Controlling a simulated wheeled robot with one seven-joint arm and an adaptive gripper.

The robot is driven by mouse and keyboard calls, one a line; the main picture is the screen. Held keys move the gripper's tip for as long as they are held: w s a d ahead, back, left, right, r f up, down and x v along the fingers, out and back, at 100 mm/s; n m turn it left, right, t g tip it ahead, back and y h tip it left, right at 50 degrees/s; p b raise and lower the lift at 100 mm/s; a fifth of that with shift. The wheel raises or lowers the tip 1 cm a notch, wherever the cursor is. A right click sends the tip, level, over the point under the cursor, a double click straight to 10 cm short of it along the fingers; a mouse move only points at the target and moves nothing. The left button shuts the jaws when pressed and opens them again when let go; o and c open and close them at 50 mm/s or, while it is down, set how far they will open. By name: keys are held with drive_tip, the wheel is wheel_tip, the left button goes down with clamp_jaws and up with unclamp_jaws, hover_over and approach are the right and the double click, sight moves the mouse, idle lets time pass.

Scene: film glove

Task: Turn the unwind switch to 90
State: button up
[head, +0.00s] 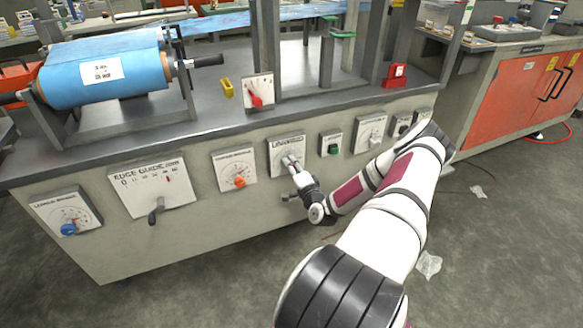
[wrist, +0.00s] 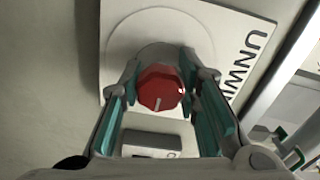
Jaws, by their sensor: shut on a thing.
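The unwind panel (head: 283,146) is a pale plate on the front of the grey machine, in the middle of the head view. In the wrist view the plate (wrist: 232,22) shows part of the "UNWIND" lettering, running down its right side. The unwind switch is a red faceted knob (wrist: 161,87) with a short white pointer line toward the bottom of the wrist view. My gripper (head: 292,163) is at the panel, its fingers shut on the knob, one each side in the wrist view (wrist: 160,83). In the head view my gripper hides the knob. I cannot read its scale.
An orange-knob dial (head: 235,170) is left of the unwind panel. The edge guide panel (head: 150,183) has a protruding lever. A blue film roll (head: 105,75) sits above the machine top.

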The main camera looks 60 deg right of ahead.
drive_tip(key=shift+d, duration=0.15)
drive_tip(key=o, duration=1.2)
drive_tip(key=shift+s, duration=0.1)
drive_tip(key=v, duration=1.2)
